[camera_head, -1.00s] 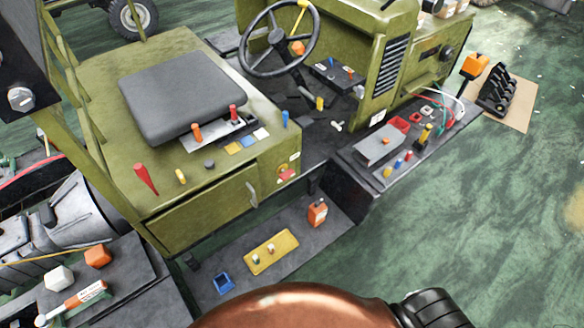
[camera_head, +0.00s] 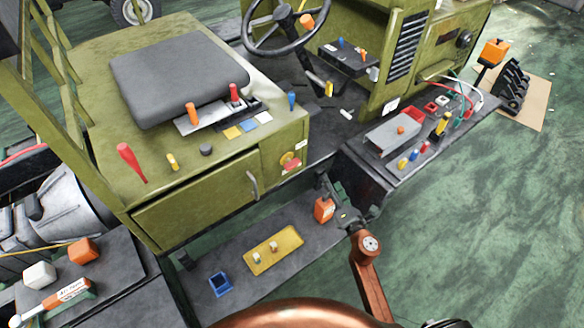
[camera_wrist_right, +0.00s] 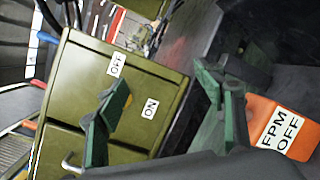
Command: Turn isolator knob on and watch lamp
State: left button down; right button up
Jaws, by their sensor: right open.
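The isolator knob (camera_head: 291,165) is red on a yellow round plate, on the front face of the olive seat box near its right corner. In the right wrist view the OFF label (camera_wrist_right: 117,64) and ON label (camera_wrist_right: 150,108) show on that face; a green finger covers the area between them, and I cannot see the knob there. My right gripper (camera_head: 330,188) is open, right of and slightly below the knob, apart from it in the head view. Its green fingers also show in the wrist view (camera_wrist_right: 165,85). I cannot pick out the lamp. My left gripper is not in view.
An orange block (camera_head: 323,209), labelled FPM OFF in the wrist view (camera_wrist_right: 284,130), stands close to my right gripper. A low dark shelf holds a yellow tray (camera_head: 262,262) and blue bin (camera_head: 220,284). A dark side ledge (camera_head: 372,172) lies right.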

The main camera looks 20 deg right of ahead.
aim_at(295, 166)
jog(key=w+a+r+n+y+b, duration=0.15)
jog(key=a+r+n+y, duration=0.35)
jog(key=a+n, duration=0.6)
jog(key=w+n, duration=0.1)
jog(key=w, duration=0.4)
jog(key=w+a+n+g, duration=0.1)
jog(key=w, duration=0.2)
jog(key=shift+f+n, duration=0.15)
jog(key=shift+n, duration=0.15)
jog(key=shift+c, duration=0.2)
jog(key=c, duration=1.1)
